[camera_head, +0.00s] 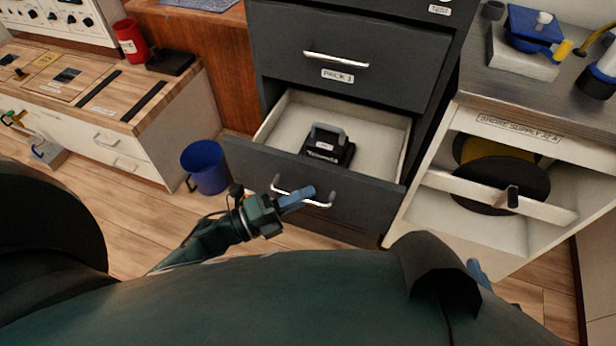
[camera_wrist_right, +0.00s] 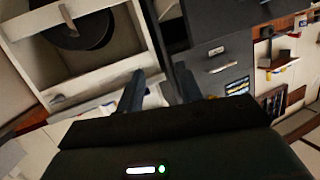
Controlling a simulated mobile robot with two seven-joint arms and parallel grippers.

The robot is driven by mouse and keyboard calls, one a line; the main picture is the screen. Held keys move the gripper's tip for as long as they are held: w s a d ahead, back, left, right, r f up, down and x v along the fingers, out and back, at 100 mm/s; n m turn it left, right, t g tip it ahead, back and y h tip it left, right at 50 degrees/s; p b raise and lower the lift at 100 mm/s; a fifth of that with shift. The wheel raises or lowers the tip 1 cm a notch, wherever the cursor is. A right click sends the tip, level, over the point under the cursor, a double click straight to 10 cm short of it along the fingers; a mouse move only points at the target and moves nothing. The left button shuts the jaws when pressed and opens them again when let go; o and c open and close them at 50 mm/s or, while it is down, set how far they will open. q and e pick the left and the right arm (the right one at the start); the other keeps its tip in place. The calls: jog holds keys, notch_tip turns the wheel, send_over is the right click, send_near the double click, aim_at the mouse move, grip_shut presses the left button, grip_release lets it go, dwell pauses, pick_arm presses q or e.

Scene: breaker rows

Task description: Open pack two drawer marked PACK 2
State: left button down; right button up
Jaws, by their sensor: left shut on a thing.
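The lower drawer (camera_head: 370,195) of the dark cabinet stands pulled out in the head view. Its pale inside shows, and a black pack with a grey handle (camera_head: 326,143) sits in it. No PACK 2 label is readable on its front. My left gripper (camera_head: 303,195) is at this drawer's silver handle (camera_head: 322,204) and is shut on it. My right gripper (camera_wrist_right: 158,88) shows in the right wrist view with its two fingers apart and nothing between them. In the head view only a bluish tip of it shows, behind my body.
The drawer above, marked PACK 1 (camera_head: 337,76), is shut. A blue bin (camera_head: 205,167) stands on the floor left of the open drawer. An open white cabinet (camera_head: 430,205) with a reel stands close on the right. Wooden floor is free in front.

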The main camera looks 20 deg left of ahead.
pick_arm(q)
jog(key=s, duration=0.5)
jog(key=shift+s+a+p, duration=0.1)
jog(key=shift+p, duration=0.25)
pick_arm(e)
jog(key=shift+s+a+f, duration=0.2)
jog(key=shift+a+f, duration=0.1)
pick_arm(q)
jog(key=c, duration=1.8)
grip_release()
jog(key=shift+o, duration=0.2)
jog(key=v, duration=1.3)
jog(key=shift+b, duration=0.3)
pick_arm(e)
jog(key=shift+s+d+r, duration=0.1)
jog(key=shift+d, duration=0.1)
